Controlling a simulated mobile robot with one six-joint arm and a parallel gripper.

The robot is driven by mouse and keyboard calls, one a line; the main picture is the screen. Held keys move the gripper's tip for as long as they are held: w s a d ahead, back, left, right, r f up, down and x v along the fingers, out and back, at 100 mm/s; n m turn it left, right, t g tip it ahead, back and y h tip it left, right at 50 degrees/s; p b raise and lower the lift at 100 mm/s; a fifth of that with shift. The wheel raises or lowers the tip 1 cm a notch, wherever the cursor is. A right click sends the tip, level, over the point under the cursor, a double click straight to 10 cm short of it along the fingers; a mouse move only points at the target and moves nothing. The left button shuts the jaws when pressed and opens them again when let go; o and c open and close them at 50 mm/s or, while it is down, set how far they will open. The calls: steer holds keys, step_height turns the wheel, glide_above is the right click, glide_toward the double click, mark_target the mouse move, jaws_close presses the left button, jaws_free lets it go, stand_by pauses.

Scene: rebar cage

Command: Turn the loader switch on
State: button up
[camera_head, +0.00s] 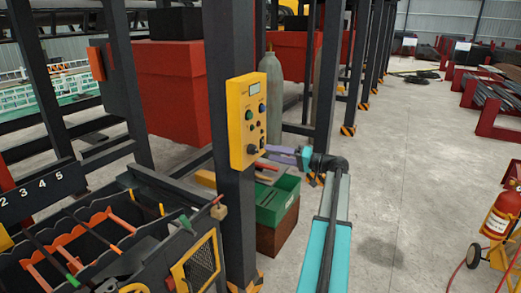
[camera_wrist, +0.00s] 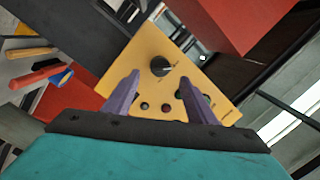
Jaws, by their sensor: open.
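A yellow control box (camera_head: 238,120) is fixed to a dark upright post. It carries a small display, coloured buttons and a black rotary switch (camera_head: 251,149) near its bottom. In the wrist view the black rotary switch (camera_wrist: 160,66) sits on the yellow panel just beyond my fingertips, centred between them. I cannot read its label or setting. My gripper (camera_head: 268,153) reaches the box from the right, close to its lower part. In the wrist view my gripper (camera_wrist: 160,80) has its two purple fingers apart, with nothing held. Contact with the switch is not visible.
The dark post (camera_head: 232,205) stands behind the box. A green crate (camera_head: 277,203) sits low beneath my arm. A rack with tools (camera_head: 110,240) is at lower left. A grey gas cylinder (camera_head: 272,95) stands behind. A fire extinguisher (camera_head: 502,215) is at right; the floor between is clear.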

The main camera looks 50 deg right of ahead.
mark_target(258, 151)
steer(key=shift+p+x, duration=0.9)
steer(key=shift+x, duration=2.3)
steer(key=c, duration=1)
steer(key=shift+f, duration=0.1)
